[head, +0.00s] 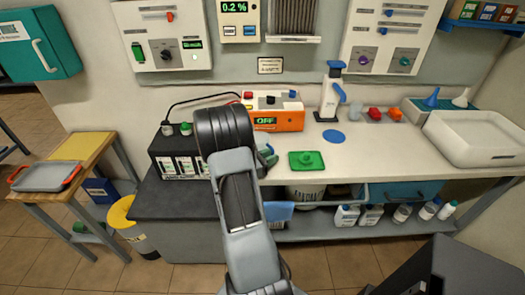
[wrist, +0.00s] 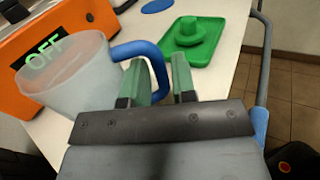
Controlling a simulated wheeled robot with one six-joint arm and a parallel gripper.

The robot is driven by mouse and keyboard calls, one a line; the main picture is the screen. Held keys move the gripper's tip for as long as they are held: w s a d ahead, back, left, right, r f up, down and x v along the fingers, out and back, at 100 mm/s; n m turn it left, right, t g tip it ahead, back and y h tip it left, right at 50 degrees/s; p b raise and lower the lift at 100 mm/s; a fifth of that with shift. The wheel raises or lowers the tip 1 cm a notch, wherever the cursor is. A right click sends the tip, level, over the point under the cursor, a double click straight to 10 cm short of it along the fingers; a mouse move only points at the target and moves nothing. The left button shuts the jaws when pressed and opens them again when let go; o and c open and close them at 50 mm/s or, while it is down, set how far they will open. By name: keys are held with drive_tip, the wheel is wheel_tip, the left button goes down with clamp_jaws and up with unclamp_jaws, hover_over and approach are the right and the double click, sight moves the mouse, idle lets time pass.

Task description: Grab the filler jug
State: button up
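The filler jug (wrist: 68,75) is a translucent, whitish vessel with a blue handle (wrist: 143,50), at the left of the wrist view. My gripper (wrist: 159,60) has its two green fingers apart, one on each side of the handle's outer part. A gap shows between the handle and the right finger; I cannot tell whether the left finger touches it. In the head view my arm hides most of the jug, and only a bit of my gripper (head: 267,153) shows past it.
An orange charger (head: 290,116) reading OFF stands behind the jug. A green tray (head: 306,161) lies to the right on the white counter (head: 400,155). A black battery (head: 178,155) with cables is at the left. A blue-topped stand (head: 330,95) and a white basin (head: 475,140) are farther right.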

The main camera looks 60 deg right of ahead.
drive_tip(key=shift+c, duration=0.2)
clamp_jaws()
drive_tip(key=shift+r, duration=0.2)
